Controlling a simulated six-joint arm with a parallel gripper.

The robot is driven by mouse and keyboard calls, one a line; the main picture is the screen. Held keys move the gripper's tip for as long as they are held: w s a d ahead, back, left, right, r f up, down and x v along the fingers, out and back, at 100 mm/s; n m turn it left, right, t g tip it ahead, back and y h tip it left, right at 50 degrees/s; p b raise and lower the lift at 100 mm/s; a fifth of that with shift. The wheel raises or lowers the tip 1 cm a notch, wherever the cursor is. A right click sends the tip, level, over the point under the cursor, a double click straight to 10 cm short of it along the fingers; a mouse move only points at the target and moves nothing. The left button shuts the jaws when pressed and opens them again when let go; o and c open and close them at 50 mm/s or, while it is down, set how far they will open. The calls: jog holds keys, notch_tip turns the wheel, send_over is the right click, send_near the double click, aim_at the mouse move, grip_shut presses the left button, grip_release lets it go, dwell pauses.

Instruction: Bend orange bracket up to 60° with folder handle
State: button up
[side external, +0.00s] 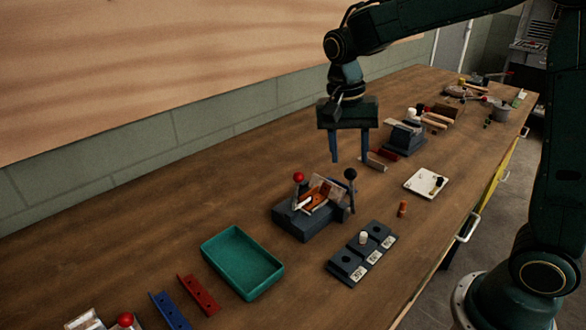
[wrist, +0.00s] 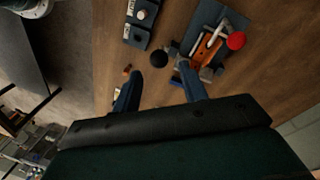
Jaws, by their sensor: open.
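The folder (side external: 300,224) is a dark blue-grey block on the bench. It has a red ball knob (side external: 298,177) on its left and a black ball knob (side external: 350,174) on an upright arm at its right. The orange bracket (side external: 320,194) lies in the folder, partly hidden by a clear plate and pale metal parts; its bend angle is hard to read. In the wrist view the bracket (wrist: 206,52) and red knob (wrist: 236,41) show beyond the right finger. My gripper (side external: 350,158) is open and empty above and behind the folder. The black knob (wrist: 159,59) appears between its fingertips in the wrist view, apart from them.
A dark block with labelled sockets and a white peg (side external: 364,238) is in front. A teal tray (side external: 205,256), a red strip (side external: 199,294) and a blue strip (side external: 170,311) lie left. An orange-brown peg (side external: 402,208) and white plate (side external: 422,190) are right. Another dark fixture (side external: 404,143) stands behind.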

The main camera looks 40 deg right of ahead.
aim_at(350, 189)
jog(key=f, duration=0.6)
jog(key=s+f, duration=0.1)
jog(key=f, duration=0.2)
jog(key=shift+d, duration=0.35)
grip_shut()
